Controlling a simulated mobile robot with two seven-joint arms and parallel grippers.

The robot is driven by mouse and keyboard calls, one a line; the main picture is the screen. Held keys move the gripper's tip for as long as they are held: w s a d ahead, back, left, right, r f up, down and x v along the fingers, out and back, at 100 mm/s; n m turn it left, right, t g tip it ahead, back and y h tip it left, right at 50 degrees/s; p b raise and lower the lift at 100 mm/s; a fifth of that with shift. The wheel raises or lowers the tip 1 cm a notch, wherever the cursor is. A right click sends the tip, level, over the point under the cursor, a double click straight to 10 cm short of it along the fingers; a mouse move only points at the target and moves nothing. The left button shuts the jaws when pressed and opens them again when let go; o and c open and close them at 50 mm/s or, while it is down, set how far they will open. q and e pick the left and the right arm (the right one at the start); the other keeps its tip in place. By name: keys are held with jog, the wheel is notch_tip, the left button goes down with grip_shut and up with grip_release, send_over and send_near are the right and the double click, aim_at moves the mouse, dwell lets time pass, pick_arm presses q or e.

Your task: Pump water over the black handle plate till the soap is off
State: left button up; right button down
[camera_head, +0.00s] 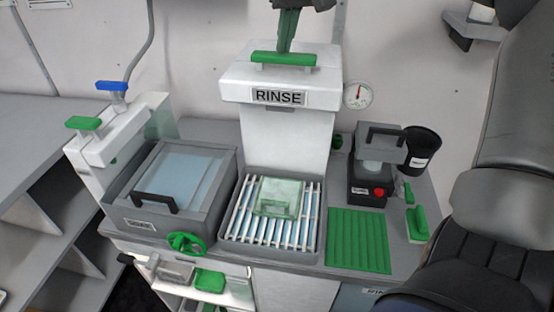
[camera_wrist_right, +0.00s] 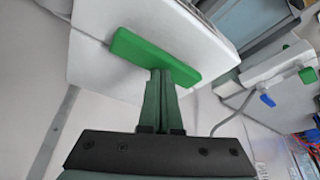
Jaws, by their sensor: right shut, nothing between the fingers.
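My right gripper (camera_head: 285,46) is shut and empty, fingers pointing down at the green push bar (camera_head: 283,59) on top of the white RINSE unit (camera_head: 285,125). In the right wrist view the closed fingertips (camera_wrist_right: 160,74) meet or nearly meet the middle of the green bar (camera_wrist_right: 140,50); contact is not certain. Below the unit, a pale green, translucent-looking plate (camera_head: 279,196) with a raised handle shape lies on the slatted rack (camera_head: 238,222). No black handle shows on it; whether soap covers it is unclear. My left gripper is not in view.
A grey basin (camera_head: 145,222) with a black handle (camera_head: 153,202) stands left of the rack. Right of it are a ribbed green mat (camera_head: 358,240), a black device (camera_head: 372,180) and a black cup (camera_head: 422,147). A gauge (camera_head: 357,95) is on the wall.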

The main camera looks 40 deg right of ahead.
jog(key=shift+r+p, duration=0.45)
jog(key=shift+r, duration=1.45)
notch_tip(320, 180, up, 6)
dwell(0.4)
